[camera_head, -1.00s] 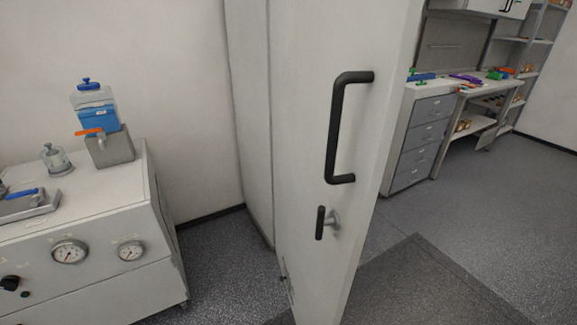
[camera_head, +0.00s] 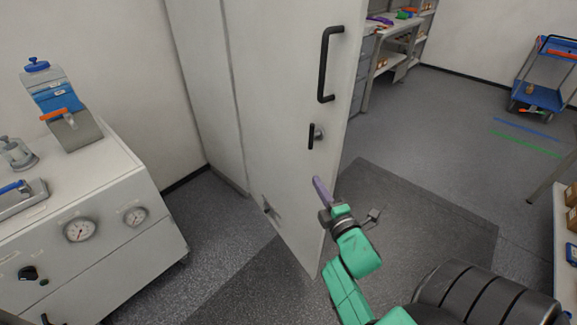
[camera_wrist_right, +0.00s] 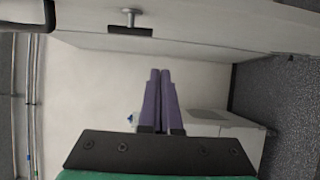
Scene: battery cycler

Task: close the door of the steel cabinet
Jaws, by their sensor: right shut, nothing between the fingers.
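The steel cabinet's door (camera_head: 285,120) stands open, swung out toward me, its face turned to my view. It carries a long black handle (camera_head: 325,65) and a smaller black latch lever (camera_head: 311,136) below it. My right gripper (camera_head: 319,186), with purple fingers, is in front of the door's lower part near its free edge, below the lever; I cannot tell whether it touches the door. In the right wrist view the two fingers (camera_wrist_right: 159,90) are together with nothing between them, and the lever (camera_wrist_right: 130,30) shows above them. My left gripper is not in view.
A white bench unit (camera_head: 110,240) with gauges stands left of the door. A workbench (camera_head: 395,40) with shelves is behind the door, and a blue cart (camera_head: 545,95) stands at the far right. The grey floor right of the door is open.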

